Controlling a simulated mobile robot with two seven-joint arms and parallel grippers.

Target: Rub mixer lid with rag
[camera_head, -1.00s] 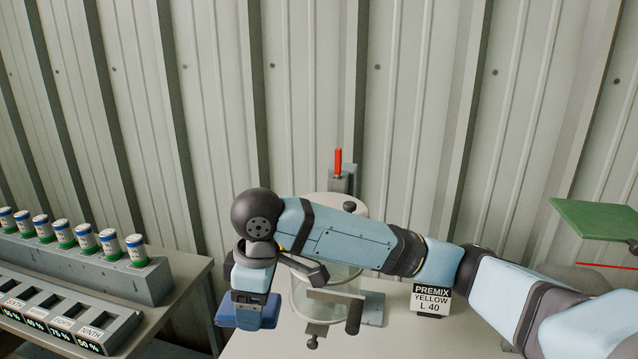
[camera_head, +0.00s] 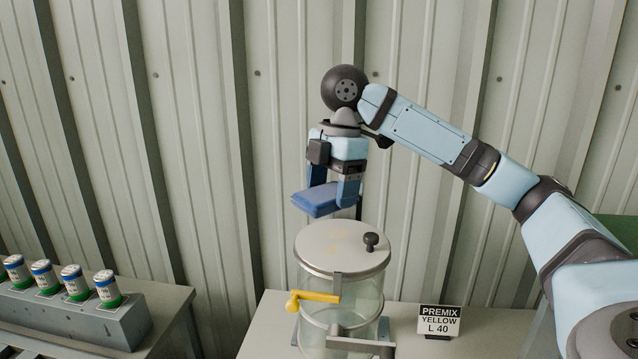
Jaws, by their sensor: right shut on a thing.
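The mixer (camera_head: 375,297) is a clear drum on the table, with a pale round lid (camera_head: 325,250) on top. The lid is closed, has a black knob (camera_head: 371,241) at its right, and carries faint yellowish marks near its middle. My right gripper (camera_head: 333,197) points down, shut on a folded blue rag (camera_head: 316,200). It holds the rag above the back left part of the lid, apparently clear of it. My left gripper is not in view.
A yellow-handled valve (camera_head: 313,298) sticks out at the mixer's front left. A sign reading PREMIX YELLOW L 40 (camera_head: 439,321) stands to the right. Several white-and-green containers (camera_head: 75,283) stand in a grey rack (camera_head: 118,325) at left. A ribbed wall closes off the back.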

